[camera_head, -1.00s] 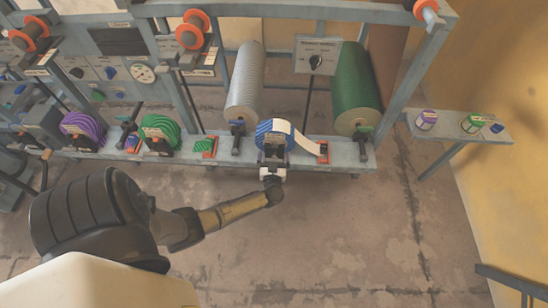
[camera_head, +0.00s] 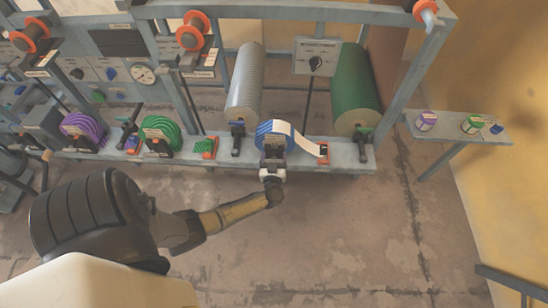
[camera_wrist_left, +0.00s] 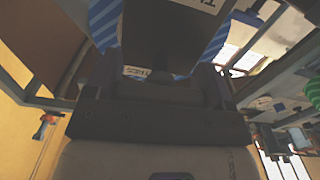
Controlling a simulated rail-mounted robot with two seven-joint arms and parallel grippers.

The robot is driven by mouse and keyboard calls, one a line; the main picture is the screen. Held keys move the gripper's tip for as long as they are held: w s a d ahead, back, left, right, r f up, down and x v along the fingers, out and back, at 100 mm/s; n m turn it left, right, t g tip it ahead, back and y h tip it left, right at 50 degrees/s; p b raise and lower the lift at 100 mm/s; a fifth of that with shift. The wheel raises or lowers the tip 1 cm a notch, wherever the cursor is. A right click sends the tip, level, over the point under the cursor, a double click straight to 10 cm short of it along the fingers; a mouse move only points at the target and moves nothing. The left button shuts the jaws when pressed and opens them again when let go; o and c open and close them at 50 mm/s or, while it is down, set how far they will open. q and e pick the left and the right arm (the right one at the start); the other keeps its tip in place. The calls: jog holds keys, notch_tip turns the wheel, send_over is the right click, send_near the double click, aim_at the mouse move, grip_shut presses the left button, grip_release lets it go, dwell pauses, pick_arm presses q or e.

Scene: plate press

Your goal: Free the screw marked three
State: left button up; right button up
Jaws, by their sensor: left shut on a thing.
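My left gripper (camera_head: 272,167) is at the front of the bench beam, just in front of a roll with blue and white stripes (camera_head: 265,131). In the left wrist view, my left gripper (camera_wrist_left: 155,78) is shut on a dark block (camera_wrist_left: 172,40) with white labels. One label begins with what looks like "T"; the rest is cut off. Blue striped material (camera_wrist_left: 103,22) shows behind the block. I cannot read a "three" on any screw. My right gripper is in neither current view.
A white strip (camera_head: 306,144) runs from the blue roll to a red-edged block (camera_head: 323,153). A grey roller (camera_head: 245,85) and a green roller (camera_head: 355,85) stand behind. Green (camera_head: 160,131) and purple (camera_head: 83,126) rolls lie left. The floor in front is clear.

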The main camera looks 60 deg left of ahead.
pick_arm(q)
jog(key=n, duration=0.2)
jog(key=shift+n, duration=0.3)
jog(key=n, duration=0.3)
jog(key=shift+n+p, duration=0.3)
jog(key=n, duration=0.3)
jog(key=shift+n, duration=0.3)
jog(key=n+b, duration=0.1)
jog(key=n, duration=0.2)
jog(key=shift+n, duration=0.3)
jog(key=n+b, duration=0.1)
jog(key=n, duration=0.2)
jog(key=shift+f+n, duration=0.1)
jog(key=shift+n, duration=0.2)
jog(key=n+b, duration=0.1)
jog(key=n, duration=0.2)
jog(key=shift+n+b, duration=0.3)
jog(key=n+b, duration=0.2)
jog(key=n, duration=0.2)
jog(key=shift+n+b, duration=0.5)
jog(key=shift+n, duration=1.2)
